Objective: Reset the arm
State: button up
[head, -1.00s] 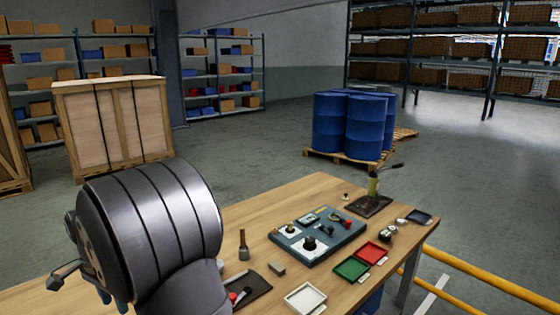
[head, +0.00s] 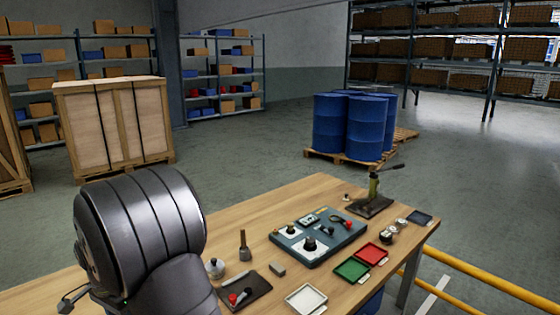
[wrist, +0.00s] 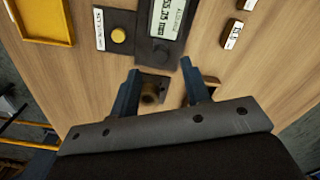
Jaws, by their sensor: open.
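My gripper (wrist: 160,66) shows in the wrist view, its two dark blue fingers apart over the wooden table. No object is held between them. A dark block with a brass-coloured round part (wrist: 150,95) shows beyond the palm, between and below the fingers; I cannot tell its distance from them. In the head view my rounded dark arm link fills the lower left and hides part of the table. The fingers cannot be made out there.
The wrist view shows a yellow tray (wrist: 45,20), a yellow button (wrist: 119,35), a grey display device (wrist: 160,30) and small labelled blocks (wrist: 232,34). The head view shows a grey panel (head: 318,237), a green tray (head: 352,270), a red tray (head: 371,254) and a hand pump (head: 374,190) on the table.

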notch_tip(320, 180, down, 4)
jog(key=shift+r, duration=0.15)
jog(key=shift+s+a+f, duration=0.25)
jog(key=shift+s+a, duration=0.8)
notch_tip(320, 180, up, 18)
jog(key=f, duration=0.1)
jog(key=f+m, duration=0.1)
jog(key=s+a+f+m, duration=0.1)
jog(key=m, duration=0.1)
jog(key=s+a+f+m, duration=0.1)
jog(key=m, duration=0.1)
jog(key=shift+s+a+f, duration=0.15)
jog(key=shift+s+f, duration=0.05)
jog(key=shift+s, duration=0.05)
